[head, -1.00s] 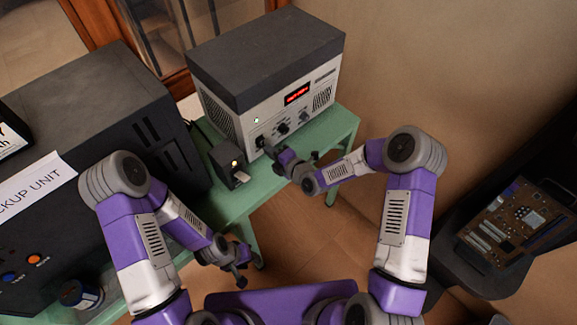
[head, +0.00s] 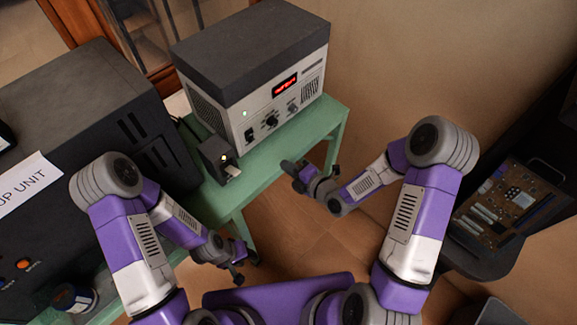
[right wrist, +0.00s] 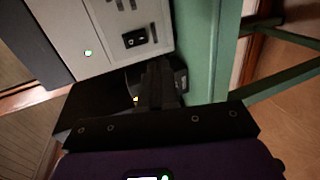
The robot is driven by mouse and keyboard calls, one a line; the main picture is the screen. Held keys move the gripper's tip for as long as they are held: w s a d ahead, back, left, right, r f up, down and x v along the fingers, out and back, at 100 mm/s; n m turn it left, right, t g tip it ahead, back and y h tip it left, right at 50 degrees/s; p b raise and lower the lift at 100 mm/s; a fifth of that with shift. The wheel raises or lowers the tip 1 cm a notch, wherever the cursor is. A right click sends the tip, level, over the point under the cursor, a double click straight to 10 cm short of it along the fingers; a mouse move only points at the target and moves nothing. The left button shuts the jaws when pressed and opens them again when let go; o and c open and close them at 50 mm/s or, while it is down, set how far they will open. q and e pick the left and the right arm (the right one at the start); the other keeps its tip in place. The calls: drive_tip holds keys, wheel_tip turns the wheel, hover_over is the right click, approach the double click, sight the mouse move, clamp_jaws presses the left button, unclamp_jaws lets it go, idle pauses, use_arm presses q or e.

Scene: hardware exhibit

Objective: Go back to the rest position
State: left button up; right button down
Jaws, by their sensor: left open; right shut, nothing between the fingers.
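My right gripper (head: 290,166) is shut and empty, in the air in front of the green table's right part. In the right wrist view its closed fingers (right wrist: 160,84) point at the small black box, partly covering it. My left gripper (head: 240,268) is open and empty, low beside the table's front leg. The grey power unit (head: 262,108) stands on the table with a lit red display and a green light. The small black box (head: 216,160) with a lit lamp stands at its front left corner.
The green table (head: 260,165) has a bare strip before the power unit. A large dark backup unit (head: 80,130) fills the left. A brown circuit board (head: 515,198) lies on a dark stand at right. A small round can (head: 75,298) is at lower left. Floor between the arms is clear.

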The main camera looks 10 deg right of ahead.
drive_tip(key=s+d+f+m+g+h, duration=0.1)
drive_tip(key=s+f+m+g+h, duration=0.1)
drive_tip(key=s+f+m+g, duration=0.3)
drive_tip(key=s+d+f+m+g+h, duration=0.1)
drive_tip(key=s+f+m+g, duration=0.5)
drive_tip(key=s+f+m, duration=0.6)
drive_tip(key=s+m+h, duration=0.1)
drive_tip(key=s+m, duration=0.2)
drive_tip(key=m, duration=0.8)
drive_tip(key=shift+s+d+f+h, duration=0.2)
drive_tip(key=shift+s+f+h, duration=0.1)
drive_tip(key=shift+s+f, duration=0.1)
drive_tip(key=c, duration=1.8)
unclamp_jaws()
